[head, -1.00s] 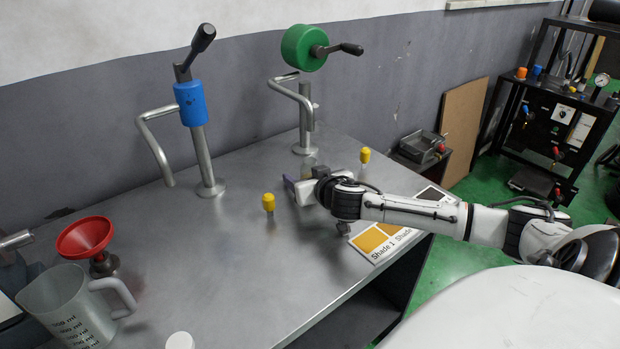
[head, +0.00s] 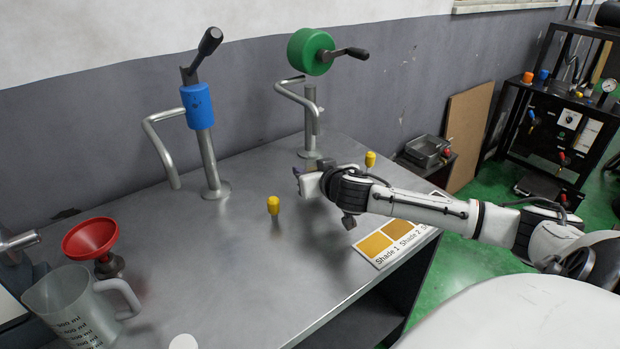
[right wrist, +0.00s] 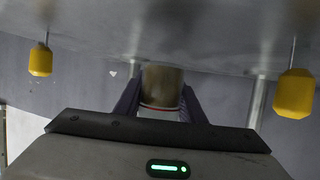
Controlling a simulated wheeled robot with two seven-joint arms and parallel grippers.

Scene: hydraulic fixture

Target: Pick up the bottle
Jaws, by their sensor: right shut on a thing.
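My right gripper (head: 299,173) reaches in from the right over the metal table, between the two yellow knobs. In the right wrist view its dark purple fingers (right wrist: 160,103) are closed on both sides of the bottle (right wrist: 162,82). The bottle looks brownish with a pale, red-edged band near the gripper. In the head view the gripper hides the bottle. I cannot tell how far it is from the table. My left gripper is not in view.
Yellow knobs (head: 273,205) (head: 370,159) stand on either side of my gripper. Behind are a blue-collared lever post (head: 198,105) and a green-wheeled post (head: 309,52). A red funnel (head: 90,238), measuring jug (head: 68,308) and shade card (head: 376,246) are on the table.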

